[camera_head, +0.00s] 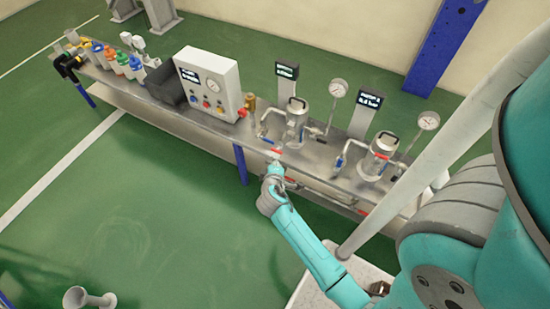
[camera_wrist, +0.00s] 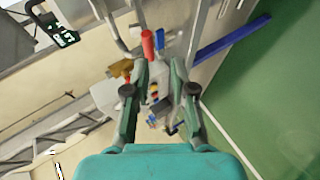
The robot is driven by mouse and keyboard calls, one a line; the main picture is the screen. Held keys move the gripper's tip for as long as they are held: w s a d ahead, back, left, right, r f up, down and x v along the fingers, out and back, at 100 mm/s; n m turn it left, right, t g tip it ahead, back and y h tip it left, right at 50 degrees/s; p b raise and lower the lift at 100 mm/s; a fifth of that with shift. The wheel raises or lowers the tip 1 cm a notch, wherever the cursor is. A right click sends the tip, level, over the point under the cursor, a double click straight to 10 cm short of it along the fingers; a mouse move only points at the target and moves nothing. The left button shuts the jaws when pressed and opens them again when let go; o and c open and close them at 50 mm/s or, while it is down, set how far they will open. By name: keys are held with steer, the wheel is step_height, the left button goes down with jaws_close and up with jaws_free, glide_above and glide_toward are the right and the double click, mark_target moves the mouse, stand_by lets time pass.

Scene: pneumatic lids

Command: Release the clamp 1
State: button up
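Two metal vessels with lids stand on the bench, a left one (camera_head: 296,117) and a right one (camera_head: 382,154). Pipes and small handles surround them. I cannot tell which part is clamp 1. My gripper (camera_head: 276,166) is at the bench's front edge, just in front of the left vessel. In the wrist view, my gripper (camera_wrist: 160,64) has its two fingers apart, with nothing held between them. A red handle (camera_wrist: 147,43) and a blue handle (camera_wrist: 160,41) appear just beyond the fingertips. Contact with them cannot be told.
The long metal bench (camera_head: 205,118) carries a white control box (camera_head: 209,82) left of the vessels and coloured bottles (camera_head: 120,62) farther left. Displays (camera_head: 287,72) and gauges (camera_head: 338,88) stand behind the vessels. The green floor (camera_head: 150,215) in front is mostly open.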

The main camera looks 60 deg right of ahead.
steer(key=v, duration=0.7)
steer(key=shift+w+r, duration=0.1)
stand_by(0.4)
steer(key=s+a+r+t+y, duration=0.1)
steer(key=s+a+t+y, duration=0.5)
steer(key=s+a, duration=0.8)
steer(key=s+a+r+m+t+y, duration=0.1)
steer(key=s+a+r, duration=0.3)
steer(key=r, duration=0.4)
steer(key=s+a+r+m+t+y, duration=0.1)
steer(key=s+a+r+m+y, duration=0.1)
steer(key=s+a+r, duration=0.3)
step_height(320, 180, up, 4)
steer(key=shift+s+t+y, duration=0.2)
steer(key=shift+t+y, duration=0.1)
steer(key=shift+y, duration=0.5)
steer(key=shift+d, duration=0.1)
steer(key=shift+c, duration=0.5)
